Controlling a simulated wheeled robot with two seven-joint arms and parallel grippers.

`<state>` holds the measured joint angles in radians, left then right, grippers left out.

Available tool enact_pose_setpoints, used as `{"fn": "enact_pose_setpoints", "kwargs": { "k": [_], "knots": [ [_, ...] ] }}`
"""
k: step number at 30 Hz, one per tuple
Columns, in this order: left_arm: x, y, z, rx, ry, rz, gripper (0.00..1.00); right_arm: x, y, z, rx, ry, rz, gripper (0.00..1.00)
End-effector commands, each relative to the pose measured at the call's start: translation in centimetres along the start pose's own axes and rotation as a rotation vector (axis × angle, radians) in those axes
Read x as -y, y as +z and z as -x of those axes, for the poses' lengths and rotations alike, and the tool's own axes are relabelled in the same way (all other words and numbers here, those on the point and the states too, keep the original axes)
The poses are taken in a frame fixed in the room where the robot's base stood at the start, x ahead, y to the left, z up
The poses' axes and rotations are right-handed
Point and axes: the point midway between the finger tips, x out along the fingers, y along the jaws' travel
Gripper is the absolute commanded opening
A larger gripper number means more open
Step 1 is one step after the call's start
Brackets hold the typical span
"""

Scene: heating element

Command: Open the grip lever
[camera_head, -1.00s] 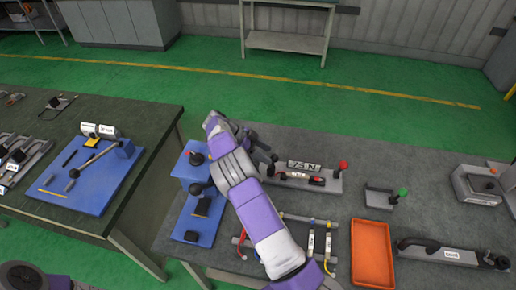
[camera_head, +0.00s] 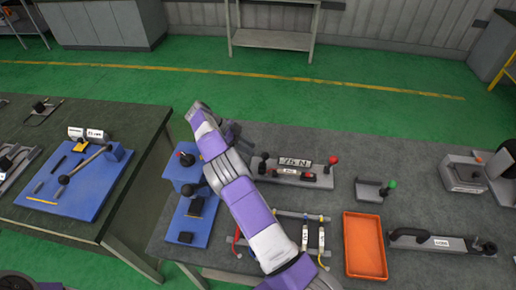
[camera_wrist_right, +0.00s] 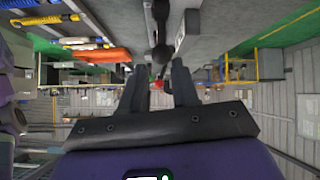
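A grey fixture with a "75 N" plate (camera_head: 295,162) stands on the right-hand table. It has a red ball knob (camera_head: 333,160) at its right end and a dark knob (camera_head: 265,156) at its left. I cannot tell for sure which part is the grip lever. My right gripper (camera_wrist_right: 160,88) is open in the right wrist view, its two dark fingers apart. A red knob (camera_wrist_right: 158,85) shows between the fingertips, and a black ball on a rod (camera_wrist_right: 162,52) lies beyond them; I see no contact. In the head view my right arm mostly hides this gripper, left of the fixture. My left gripper is out of view.
A blue fixture with a black-knobbed lever (camera_head: 180,205) stands left of my right arm. A second table stands left.

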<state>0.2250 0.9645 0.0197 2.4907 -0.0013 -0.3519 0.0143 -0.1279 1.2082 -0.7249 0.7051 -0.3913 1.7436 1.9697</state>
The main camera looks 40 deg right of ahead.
Motion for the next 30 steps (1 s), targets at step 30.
{"fn": "enact_pose_setpoints", "kwargs": {
  "k": [30],
  "knots": [
    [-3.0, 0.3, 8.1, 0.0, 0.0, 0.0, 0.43, -5.4, -10.9, -14.2, 1.311, 1.037, -1.067, 0.0]
  ]
}}
